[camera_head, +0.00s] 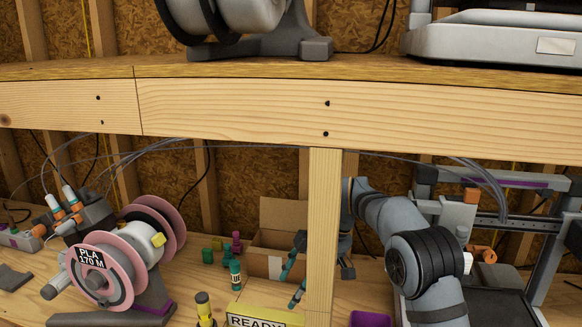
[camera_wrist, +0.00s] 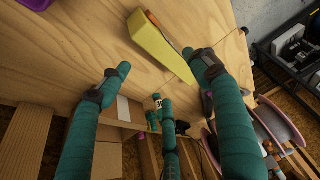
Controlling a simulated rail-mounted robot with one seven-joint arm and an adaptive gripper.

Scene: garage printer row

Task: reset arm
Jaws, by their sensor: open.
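My gripper (camera_head: 292,281) is low over the lower bench, in front of the open cardboard box and partly hidden behind the wooden post. Its teal-wrapped fingers are spread apart with nothing between them. In the wrist view the gripper (camera_wrist: 156,62) also shows open, with two large teal fingers at the sides and another teal finger-like part at the lower middle. A yellow block-like piece (camera_wrist: 152,40) lies on the wood beyond the fingertips.
A wooden post (camera_head: 322,230) and a shelf beam (camera_head: 240,108) stand in front of my arm.

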